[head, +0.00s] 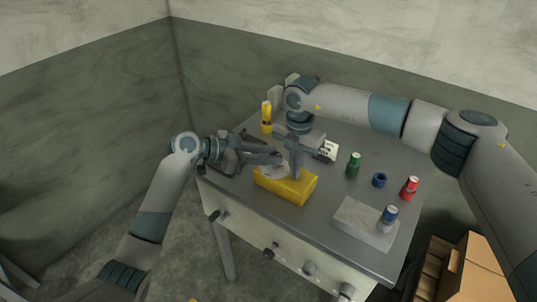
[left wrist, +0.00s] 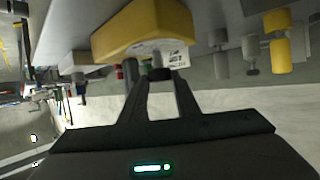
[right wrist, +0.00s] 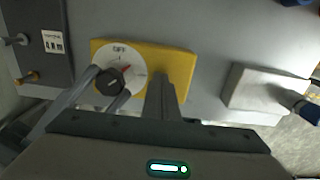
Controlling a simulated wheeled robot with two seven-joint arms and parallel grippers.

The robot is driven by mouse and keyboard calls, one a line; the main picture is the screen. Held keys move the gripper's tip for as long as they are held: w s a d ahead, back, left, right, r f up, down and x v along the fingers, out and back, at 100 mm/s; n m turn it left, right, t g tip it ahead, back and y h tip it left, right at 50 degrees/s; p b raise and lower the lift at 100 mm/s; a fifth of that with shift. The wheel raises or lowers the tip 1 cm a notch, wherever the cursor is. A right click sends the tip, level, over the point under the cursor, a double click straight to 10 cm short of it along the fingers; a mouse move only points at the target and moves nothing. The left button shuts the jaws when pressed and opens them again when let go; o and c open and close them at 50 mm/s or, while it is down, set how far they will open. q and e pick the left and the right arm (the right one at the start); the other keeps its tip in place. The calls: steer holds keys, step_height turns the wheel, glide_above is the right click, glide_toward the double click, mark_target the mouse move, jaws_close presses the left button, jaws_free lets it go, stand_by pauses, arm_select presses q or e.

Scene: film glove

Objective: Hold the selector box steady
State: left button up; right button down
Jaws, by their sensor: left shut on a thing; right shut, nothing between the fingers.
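The selector box (head: 288,188) is a yellow block on the grey table, with a white dial marked OFF and a black knob (right wrist: 111,82). A red mark shows on the dial in the right wrist view. The box also shows in the left wrist view (left wrist: 140,32). My left gripper (head: 280,158) comes in from the left and is shut on the knob, one finger on each side. My right gripper (head: 296,174) points down from above, shut and empty, its fingertips at the yellow face beside the dial (right wrist: 165,82). I cannot tell if they touch it.
A yellow cylinder (head: 266,113) and a small label plate (head: 328,151) stand behind the box. A carton (head: 478,268) stands on the floor.

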arm_select(q)
steer(key=n+t+y, duration=0.1)
steer(key=n, duration=0.1)
steer(key=s+n+t+y, duration=0.1)
steer(key=n+t+y, duration=0.1)
steer(key=d+n+t+y, duration=0.1)
steer(key=n+t, duration=0.1)
steer(key=shift+s+d+f, duration=0.1)
steer(key=shift+s+f, duration=0.05)
steer(key=shift+f, duration=0.05)
arm_select(e)
steer(key=shift+s+d+f, duration=0.1)
steer(key=shift+f, duration=0.3)
arm_select(q)
steer(key=shift+s+d+n+t+y, duration=0.1)
steer(key=shift+d+n+t+y, duration=0.1)
steer(key=shift+n+t+y, duration=1.35)
steer(key=shift+n+g+y, duration=0.35)
steer(key=shift+n+y, duration=0.1)
steer(key=shift+y, duration=0.1)
steer(key=o, duration=1.1)
steer(key=shift+r, duration=0.15)
steer(key=shift+c, duration=0.2)
steer(key=shift+a+r, duration=0.1)
steer(key=shift+a, duration=0.05)
steer(key=v, duration=1.2)
steer(key=shift+s, duration=0.1)
arm_select(e)
steer(key=shift+r, duration=0.15)
